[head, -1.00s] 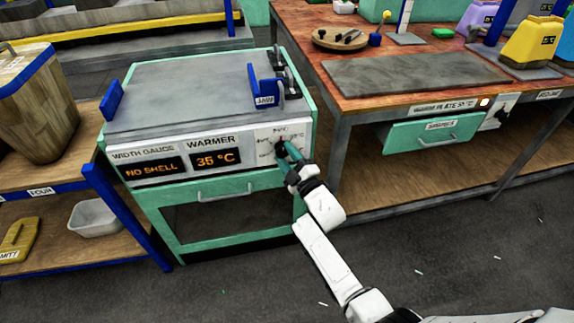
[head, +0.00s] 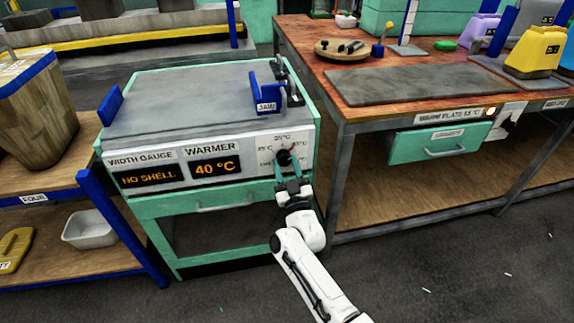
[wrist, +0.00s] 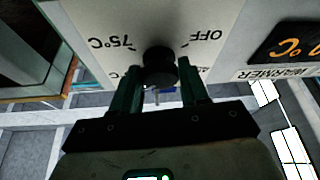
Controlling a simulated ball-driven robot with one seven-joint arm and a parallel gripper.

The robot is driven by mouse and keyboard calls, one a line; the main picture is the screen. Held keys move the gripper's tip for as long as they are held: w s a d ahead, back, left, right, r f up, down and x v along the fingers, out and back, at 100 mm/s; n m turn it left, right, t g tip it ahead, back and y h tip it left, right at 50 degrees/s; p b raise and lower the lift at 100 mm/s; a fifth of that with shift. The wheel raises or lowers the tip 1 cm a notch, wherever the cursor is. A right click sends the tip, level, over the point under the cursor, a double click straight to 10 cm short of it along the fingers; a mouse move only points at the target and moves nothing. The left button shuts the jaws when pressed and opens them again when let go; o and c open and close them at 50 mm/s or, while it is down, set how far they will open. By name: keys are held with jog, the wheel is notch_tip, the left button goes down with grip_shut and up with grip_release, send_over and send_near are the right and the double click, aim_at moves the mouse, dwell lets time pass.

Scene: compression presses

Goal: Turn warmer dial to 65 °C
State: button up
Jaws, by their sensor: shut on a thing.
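The warmer dial (head: 285,157) is a black knob on the white front panel of the teal-framed warmer (head: 205,202), with temperature marks around it. The warmer display (head: 215,167) reads 40 °C in orange. My gripper (head: 290,168) reaches up to the panel from below, its teal fingers on either side of the dial. In the wrist view, the dial (wrist: 159,66) sits between the two fingers, which are shut on it. Marks reading 75 °C and OFF show upside down there. The knob's pointer is hard to make out.
The width gauge display (head: 149,177) reads NO SHELL. A drawer handle (head: 225,205) sits below the panel. A wooden workbench (head: 345,115) stands close on the right, and a shelf with a white bin (head: 90,224) on the left.

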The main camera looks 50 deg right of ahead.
jog(key=shift+a+f+m+g+h, duration=0.1)
jog(key=shift+m+g+h, duration=0.3)
jog(key=shift+m, duration=0.6)
jog(key=shift+m+h, duration=0.3)
jog(key=o, duration=1)
jog(key=p+v, duration=0.2)
jog(key=v, duration=0.8)
jog(key=shift+s+a+f, duration=0.15)
jog(key=shift+s+a, duration=0.05)
jog(key=shift+s, duration=0.05)
